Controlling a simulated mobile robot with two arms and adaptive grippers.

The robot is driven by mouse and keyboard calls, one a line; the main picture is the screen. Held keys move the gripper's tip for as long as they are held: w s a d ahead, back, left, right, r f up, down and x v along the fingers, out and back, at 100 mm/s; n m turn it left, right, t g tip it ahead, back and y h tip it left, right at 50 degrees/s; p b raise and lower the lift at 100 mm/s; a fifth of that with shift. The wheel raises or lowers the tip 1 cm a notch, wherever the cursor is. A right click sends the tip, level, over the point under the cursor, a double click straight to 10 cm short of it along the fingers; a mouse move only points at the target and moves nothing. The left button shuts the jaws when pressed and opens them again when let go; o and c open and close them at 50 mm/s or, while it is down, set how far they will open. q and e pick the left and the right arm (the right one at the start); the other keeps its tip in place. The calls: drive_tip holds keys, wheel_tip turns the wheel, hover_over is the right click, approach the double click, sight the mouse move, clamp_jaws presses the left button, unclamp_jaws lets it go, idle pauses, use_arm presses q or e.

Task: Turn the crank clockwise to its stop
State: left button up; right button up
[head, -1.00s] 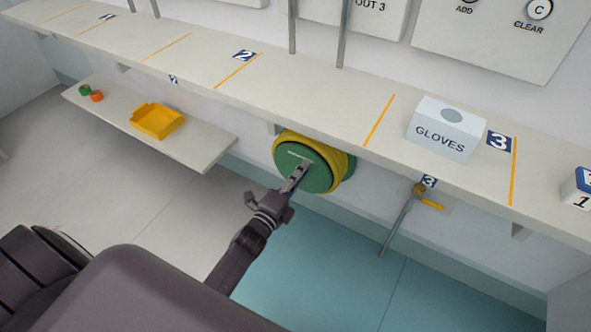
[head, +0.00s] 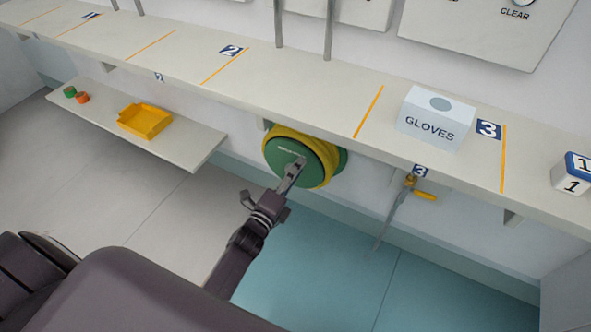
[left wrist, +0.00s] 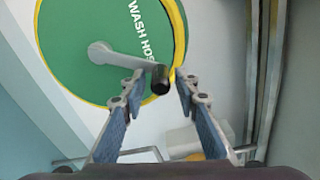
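The crank (left wrist: 125,59) shows in the left wrist view as a grey arm running from the hub of a green reel disc to a dark-ended handle (left wrist: 160,79). The disc (left wrist: 75,40) carries the words "WASH HOS…" and has a yellow rim. In the head view the reel (head: 284,160) hangs below the shelf, with the crank mostly hidden by my gripper. My left gripper (left wrist: 158,84) is open. Its fingertips stand on either side of the handle end, with a gap visible on both sides; contact is unclear. It also shows in the head view (head: 295,168). My right gripper is not in view.
The long shelf (head: 330,117) runs above the reel, holding a gloves box (head: 435,118) and a numbered block (head: 574,174). A pipe with a yellow-handled valve (head: 424,195) is right of the reel. A lower shelf (head: 185,142) at left holds a yellow tray (head: 146,121).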

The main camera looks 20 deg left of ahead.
use_arm(q)
drive_tip(key=shift+s+a, duration=0.1)
drive_tip(key=s, duration=1.1)
drive_tip(key=shift+s+a, duration=0.4)
drive_tip(key=shift+a, duration=0.05)
